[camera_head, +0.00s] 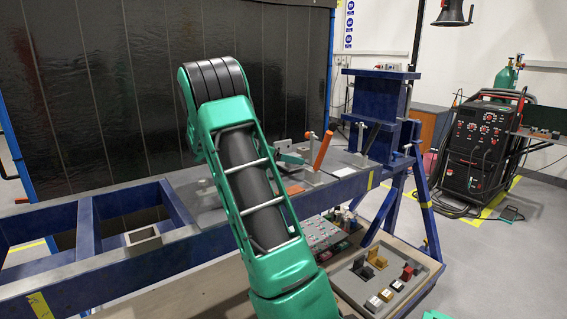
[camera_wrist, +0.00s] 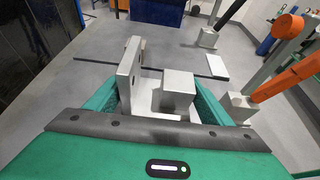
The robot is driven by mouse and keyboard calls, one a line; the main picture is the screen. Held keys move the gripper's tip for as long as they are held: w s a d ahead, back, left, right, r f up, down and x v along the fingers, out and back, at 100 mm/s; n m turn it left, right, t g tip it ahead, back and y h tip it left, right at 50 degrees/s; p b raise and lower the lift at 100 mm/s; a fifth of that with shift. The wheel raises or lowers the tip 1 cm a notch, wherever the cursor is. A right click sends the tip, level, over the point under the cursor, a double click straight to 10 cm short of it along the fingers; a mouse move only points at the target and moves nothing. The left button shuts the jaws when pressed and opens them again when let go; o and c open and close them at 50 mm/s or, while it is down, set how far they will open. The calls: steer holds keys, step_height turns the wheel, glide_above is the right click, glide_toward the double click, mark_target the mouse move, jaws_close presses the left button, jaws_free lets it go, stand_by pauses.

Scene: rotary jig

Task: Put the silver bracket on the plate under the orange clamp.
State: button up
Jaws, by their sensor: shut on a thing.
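The silver bracket (camera_wrist: 130,68), with an upright plate and a block-like part, sits between the green fingers of my gripper (camera_wrist: 155,98) in the wrist view. My gripper is shut on it. The orange clamp (camera_wrist: 284,78) stands close by on the right, on a small grey base. It also shows in the head view (camera_head: 322,150), just right of my gripper (camera_head: 291,159), which is partly hidden behind my arm. I cannot tell which surface is the plate under the clamp, or whether the bracket touches anything below.
A clamp with a black handle (camera_wrist: 231,13) stands farther back, near a pale flat slab (camera_wrist: 205,62). An open bench frame (camera_head: 85,225) lies left. A tray (camera_head: 345,283) of coloured parts sits low at the front right.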

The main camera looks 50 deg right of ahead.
steer(key=shift+f, duration=0.6)
steer(key=o, duration=1.4)
steer(key=shift+f, duration=0.1)
steer(key=v, duration=1.2)
steer(key=shift+s, duration=0.1)
